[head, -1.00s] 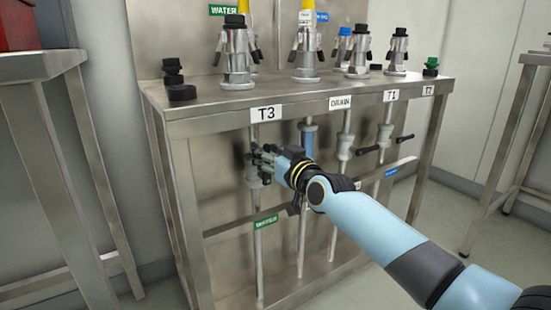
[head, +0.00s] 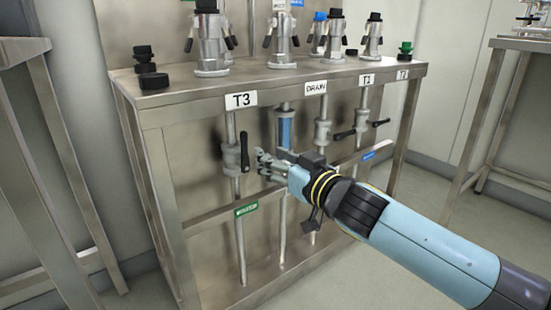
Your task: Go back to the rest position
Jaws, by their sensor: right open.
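My right gripper (head: 266,164) comes in from the lower right and is in front of the steel stand. Its fingers are apart and empty, a little right of the T3 valve (head: 232,158). The T3 valve's black handle (head: 245,152) stands upright, along its pipe, and appears clear of the fingers. My right arm is stretched out toward the stand. My left gripper is not in view.
The steel stand (head: 170,113) carries several couplings, such as the one above T3 (head: 211,45), and black caps (head: 154,81). Valves under the DRAIN and T1 labels are right of my gripper. A steel table (head: 25,48) stands left, another (head: 520,45) right. Floor between is open.

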